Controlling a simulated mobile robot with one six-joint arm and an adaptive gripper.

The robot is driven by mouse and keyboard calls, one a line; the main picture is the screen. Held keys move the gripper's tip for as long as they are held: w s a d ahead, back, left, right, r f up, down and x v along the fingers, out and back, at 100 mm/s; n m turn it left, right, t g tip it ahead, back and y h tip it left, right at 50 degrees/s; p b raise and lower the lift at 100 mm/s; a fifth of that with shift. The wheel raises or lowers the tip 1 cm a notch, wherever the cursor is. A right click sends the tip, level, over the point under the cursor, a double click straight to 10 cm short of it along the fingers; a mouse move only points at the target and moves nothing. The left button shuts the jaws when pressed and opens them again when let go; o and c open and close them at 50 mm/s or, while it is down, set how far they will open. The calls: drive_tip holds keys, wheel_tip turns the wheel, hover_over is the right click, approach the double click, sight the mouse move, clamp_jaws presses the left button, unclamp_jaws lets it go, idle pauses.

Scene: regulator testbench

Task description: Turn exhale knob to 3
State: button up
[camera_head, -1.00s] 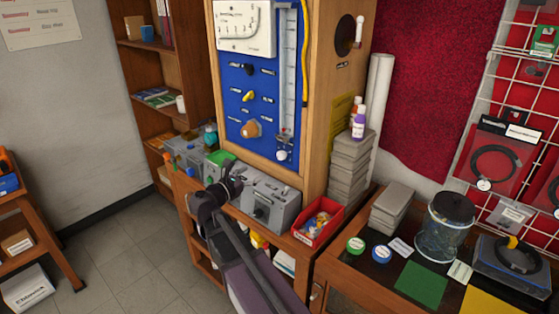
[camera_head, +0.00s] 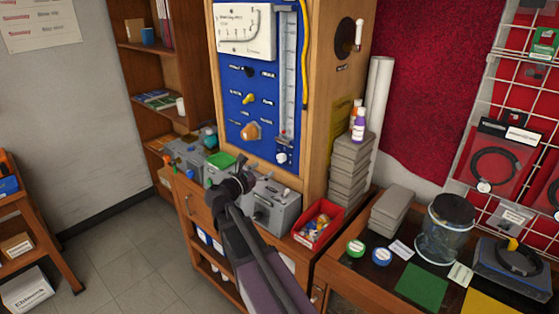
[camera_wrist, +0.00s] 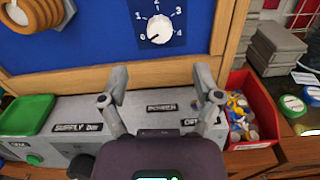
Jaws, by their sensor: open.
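A white round knob (camera_wrist: 159,29) sits on a blue panel with a dial numbered 0 to 4 in the wrist view. Its mark seems to point to the lower left, near 0. The same white knob (camera_head: 282,157) shows low on the blue panel in the head view. I cannot read an exhale label on it. My gripper (camera_wrist: 161,84) is open and empty, its fingers spread below the knob in the wrist picture and apart from it. In the head view my gripper (camera_head: 240,181) is in front of the grey boxes, left of and below the knob.
Grey boxes (camera_head: 272,208) stand on the ledge below the panel. A red bin (camera_head: 318,222) of small parts stands to their right, near stacked grey blocks (camera_head: 347,172). An orange knob (camera_head: 250,131) is on the panel, upper left of the white knob.

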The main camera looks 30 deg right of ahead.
sight(279, 160)
drive_tip(key=shift+x, duration=4.4)
clamp_jaws()
